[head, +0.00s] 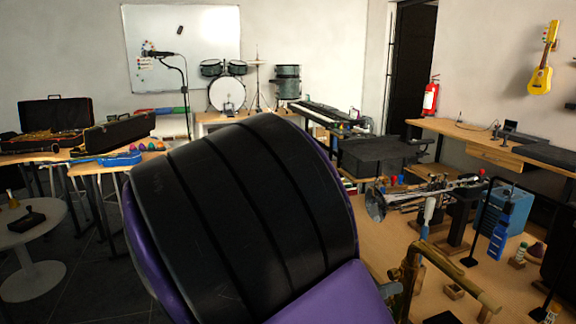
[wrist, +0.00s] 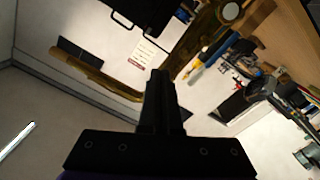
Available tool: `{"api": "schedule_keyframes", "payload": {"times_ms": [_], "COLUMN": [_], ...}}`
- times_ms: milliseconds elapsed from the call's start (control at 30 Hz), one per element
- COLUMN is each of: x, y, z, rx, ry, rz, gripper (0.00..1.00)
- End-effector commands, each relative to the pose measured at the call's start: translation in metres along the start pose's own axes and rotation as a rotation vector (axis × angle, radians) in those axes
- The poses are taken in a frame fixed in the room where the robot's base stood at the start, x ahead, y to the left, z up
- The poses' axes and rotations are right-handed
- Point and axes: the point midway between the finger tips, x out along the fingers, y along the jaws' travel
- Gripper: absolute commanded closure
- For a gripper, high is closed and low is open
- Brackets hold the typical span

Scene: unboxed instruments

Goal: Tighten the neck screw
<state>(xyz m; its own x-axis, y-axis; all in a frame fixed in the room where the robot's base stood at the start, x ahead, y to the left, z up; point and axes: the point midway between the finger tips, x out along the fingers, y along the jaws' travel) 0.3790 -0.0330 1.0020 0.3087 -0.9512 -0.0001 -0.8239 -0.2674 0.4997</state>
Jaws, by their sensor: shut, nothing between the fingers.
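A brass wind instrument, which looks like a saxophone (head: 409,272), stands at the lower right of the head view. Its curved neck (head: 455,271) points right and down to a pale tip, and its lower body is cut off by the frame. In the wrist view a long brass tube (wrist: 95,74) runs behind my fingers, and a brass body (wrist: 205,35) lies to the upper right. I cannot make out the neck screw in either view. My gripper (wrist: 160,72) is shut and empty, apparently apart from the brass. My arm hides it in the head view.
A wooden bench (head: 378,233) holds a silver trumpet (head: 420,193), a blue box (head: 511,212) and several small tools and stands. A keyboard (head: 325,116) and a dark case (head: 376,154) are farther back. My black and purple arm covers the middle of the head view.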

Motion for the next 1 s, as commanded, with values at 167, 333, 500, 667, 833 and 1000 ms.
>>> {"api": "schedule_keyframes", "payload": {"times_ms": [167,333,500,667,833,1000], "x": [0.0,-0.0001,-0.0001,-0.0001,-0.0003,-0.0002], "y": [-0.001,-0.0017,-0.0023,-0.004,-0.0071,-0.0102], "z": [-0.0023,-0.0034,-0.0033,-0.0026,-0.0015,-0.001], "rx": [0.0,0.0,0.001,0.001,0.001,0.001], "ry": [0.0,0.001,0.002,0.002,0.002,0.002], "rz": [0.0,0.0,0.0,-0.001,-0.003,-0.002], "gripper": [1.0,1.0,1.0,1.0,1.0,1.0]}}
